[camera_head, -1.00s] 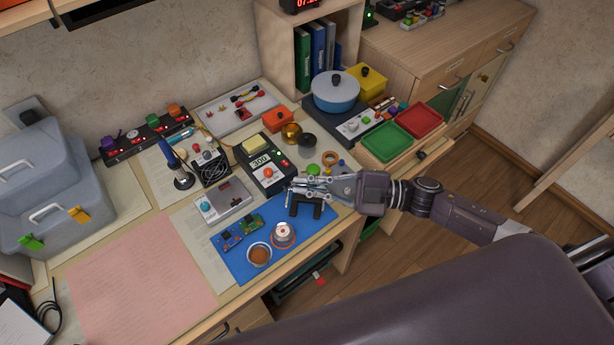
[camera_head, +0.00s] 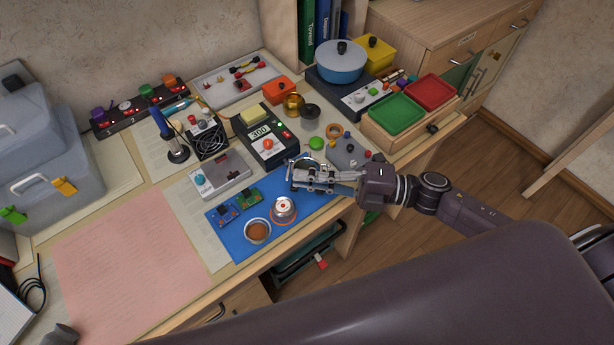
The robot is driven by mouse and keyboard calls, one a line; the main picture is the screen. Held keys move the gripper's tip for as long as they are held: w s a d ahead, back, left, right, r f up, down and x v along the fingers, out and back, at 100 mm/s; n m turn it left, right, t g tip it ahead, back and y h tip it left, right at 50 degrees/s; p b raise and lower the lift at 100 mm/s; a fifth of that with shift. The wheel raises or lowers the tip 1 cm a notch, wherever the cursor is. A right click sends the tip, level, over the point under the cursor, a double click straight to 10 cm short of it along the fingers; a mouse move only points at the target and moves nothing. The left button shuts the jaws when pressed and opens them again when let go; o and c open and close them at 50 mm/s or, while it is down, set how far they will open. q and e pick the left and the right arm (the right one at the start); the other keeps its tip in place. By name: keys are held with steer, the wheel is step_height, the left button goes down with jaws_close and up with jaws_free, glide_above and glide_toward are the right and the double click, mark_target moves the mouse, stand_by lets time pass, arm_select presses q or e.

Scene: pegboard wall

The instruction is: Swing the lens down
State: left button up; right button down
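A dark round rim (camera_head: 301,165), which looks like the lens, shows at the far edge of the blue mat (camera_head: 245,252), partly covered by my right gripper. My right gripper (camera_head: 292,178) reaches in from the right, its fingers lying across the near side of this rim. I cannot tell whether it touches the rim or how far apart the fingertips are. The lens's stand is mostly hidden under the gripper.
A grey box with knobs (camera_head: 346,152) is close behind the gripper. The pink sheet (camera_head: 125,262) is clear.

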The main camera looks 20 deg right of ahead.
steer(key=shift+f, duration=0.2)
stand_by(0.4)
steer(key=c, duration=2.1)
jaws_free()
steer(key=shift+d, duration=0.1)
steer(key=v, duration=1.2)
steer(key=shift+r, duration=0.1)
